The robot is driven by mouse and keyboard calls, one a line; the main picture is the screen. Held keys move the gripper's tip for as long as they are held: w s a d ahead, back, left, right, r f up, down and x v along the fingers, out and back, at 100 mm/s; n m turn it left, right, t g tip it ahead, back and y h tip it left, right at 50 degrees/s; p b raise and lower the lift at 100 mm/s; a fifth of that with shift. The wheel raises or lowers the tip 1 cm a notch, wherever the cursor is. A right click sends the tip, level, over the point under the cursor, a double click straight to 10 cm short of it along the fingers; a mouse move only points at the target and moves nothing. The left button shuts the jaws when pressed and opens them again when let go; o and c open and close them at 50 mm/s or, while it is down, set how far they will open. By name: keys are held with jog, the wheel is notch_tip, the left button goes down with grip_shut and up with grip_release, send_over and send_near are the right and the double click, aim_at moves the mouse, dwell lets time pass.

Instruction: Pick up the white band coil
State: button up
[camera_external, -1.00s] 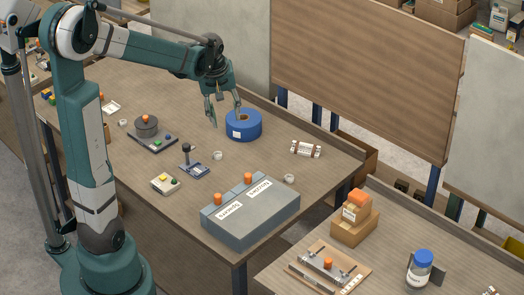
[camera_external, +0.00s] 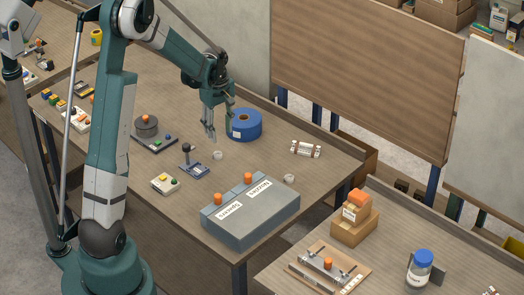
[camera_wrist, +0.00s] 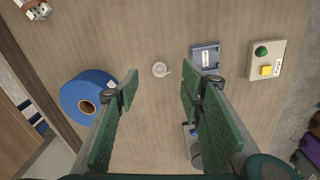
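A small white coil (camera_external: 217,155), which looks like the white band coil, lies on the wooden table in front of the blue roll. In the wrist view the coil (camera_wrist: 160,69) lies between and just beyond my fingertips, apart from them. My gripper (camera_external: 221,126) is above the table, pointing down, behind the coil in the external view. Its green fingers (camera_wrist: 159,84) are spread open with nothing between them.
A large blue roll (camera_external: 244,125) stands close to my gripper. A blue device with a lever (camera_external: 194,165) and a button box (camera_external: 165,184) are nearby. A grey box (camera_external: 250,212) is at the front. A white-and-brown item (camera_external: 305,149) lies right. Bare tabletop surrounds the coil.

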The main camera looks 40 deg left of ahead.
jog(key=n, duration=0.1)
send_over(218, 154)
notch_tip(218, 154, down, 4)
jog(key=shift+s+f, duration=0.1)
jog(key=shift+f, duration=0.05)
jog(key=shift+f, duration=0.1)
jog(key=shift+f, duration=1.2)
jog(key=shift+f, duration=2.6)
jog(key=c, duration=0.8)
jog(key=shift+o, duration=0.2)
